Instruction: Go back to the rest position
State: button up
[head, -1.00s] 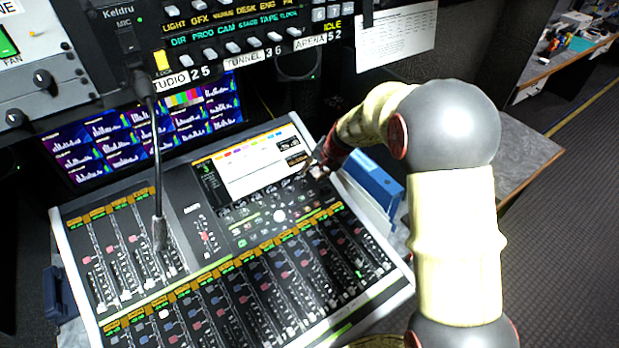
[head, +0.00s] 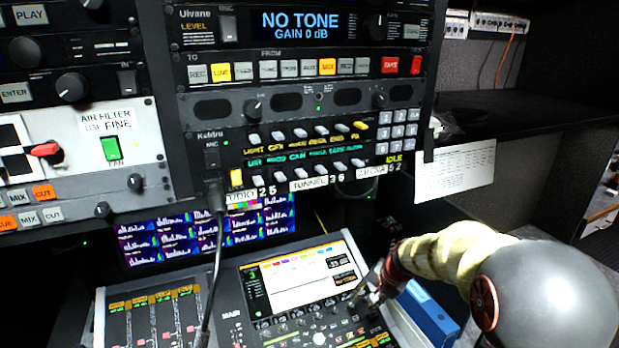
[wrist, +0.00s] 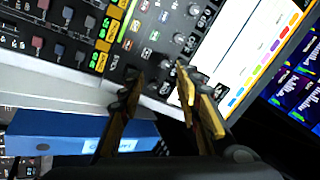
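My gripper (head: 366,292) is over the right side of the mixing console (head: 237,319) in the head view, close to the knobs below its screen. My arm reaches in from the right. In the wrist view my gripper (wrist: 158,82) has its two fingers spread apart with nothing between them. The console's screen (wrist: 245,45) and coloured buttons lie beyond the fingertips. Whether the fingertips touch the panel I cannot tell.
A blue box (head: 429,313) stands right of the console, close under my arm; it also shows in the wrist view (wrist: 75,132). A gooseneck microphone (head: 216,255) rises at the left. An equipment rack (head: 300,100) hangs above, with monitors (head: 155,240) below.

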jog(key=s+f+n+g, duration=0.1)
jog(key=s+f, duration=0.1)
jog(key=s, duration=0.3)
jog(key=s+r+n, duration=0.2)
jog(key=s+r, duration=0.4)
jog(key=s, duration=0.4)
jog(key=s+a+r+n+t+h, duration=0.1)
jog(key=s+r+n, duration=0.1)
jog(key=s+r, duration=0.5)
jog(key=s+a+r+n+t+h, duration=0.1)
jog(key=s+r+n, duration=0.2)
jog(key=s, duration=0.9)
notch_tip(320, 180, up, 4)
jog(key=shift+s+f+b, duration=0.15)
jog(key=shift+s+b, duration=0.15)
jog(key=shift+b, duration=0.1)
dwell(0.6)
